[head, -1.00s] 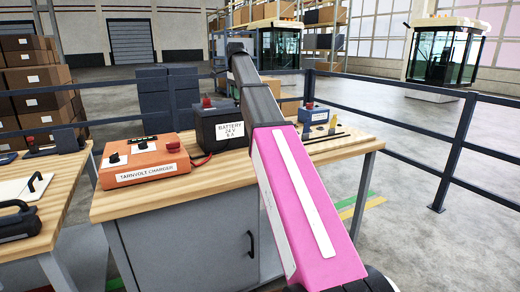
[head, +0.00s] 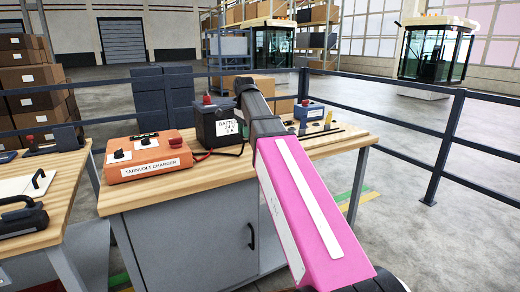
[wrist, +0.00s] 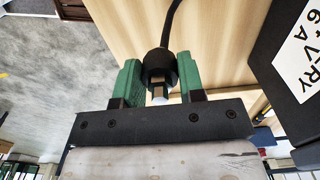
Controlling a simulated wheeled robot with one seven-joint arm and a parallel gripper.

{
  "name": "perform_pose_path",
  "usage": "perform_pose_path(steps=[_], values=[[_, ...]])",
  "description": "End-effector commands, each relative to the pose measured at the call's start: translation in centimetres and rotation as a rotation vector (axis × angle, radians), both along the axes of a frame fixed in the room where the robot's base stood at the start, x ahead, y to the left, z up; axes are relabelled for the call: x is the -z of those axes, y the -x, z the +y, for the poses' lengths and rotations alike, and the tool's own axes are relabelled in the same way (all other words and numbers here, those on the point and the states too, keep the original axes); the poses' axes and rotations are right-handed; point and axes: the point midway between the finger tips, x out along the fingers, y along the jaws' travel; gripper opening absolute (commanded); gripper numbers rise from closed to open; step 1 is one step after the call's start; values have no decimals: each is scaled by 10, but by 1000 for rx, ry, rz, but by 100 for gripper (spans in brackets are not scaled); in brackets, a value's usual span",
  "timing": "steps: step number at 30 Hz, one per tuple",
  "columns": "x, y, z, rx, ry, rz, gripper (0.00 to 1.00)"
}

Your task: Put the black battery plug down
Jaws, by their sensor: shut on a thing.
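The black battery plug (wrist: 160,66) shows in the wrist view, with a black cable running from it towards the top of the picture. My gripper (wrist: 158,72) has green fingers on both sides of the plug and is shut on it. Pale wood of the bench top lies behind the plug; I cannot tell whether the plug touches it. In the head view my arm hides the gripper and plug. The wooden bench top (head: 345,143) carries a dark labelled battery (head: 206,132), partly behind my arm. The battery's labelled side (wrist: 298,65) also shows at right in the wrist view.
An orange charger (head: 146,160) stands left of the battery. A small blue box (head: 309,113) and small tools (head: 328,124) are at the right of the bench. A dark railing (head: 400,158) runs behind. Another wooden table (head: 55,180) stands at left.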

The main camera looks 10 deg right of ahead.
Motion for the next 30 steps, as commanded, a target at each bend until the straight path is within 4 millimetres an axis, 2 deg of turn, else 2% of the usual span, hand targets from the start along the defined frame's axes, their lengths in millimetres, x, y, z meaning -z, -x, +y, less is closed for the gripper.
perform_pose_path(steps=[6, 12, 17, 26, 30], values=[[26, -24, -38, 2, 0, 1, 0], [41, -37, -59, 1, 0, 0, 0], [47, -39, -64, -1, 0, -1, 0], [81, -38, -64, -1, 0, 1, 0], [85, -39, -64, -1, 0, 0, 0]])
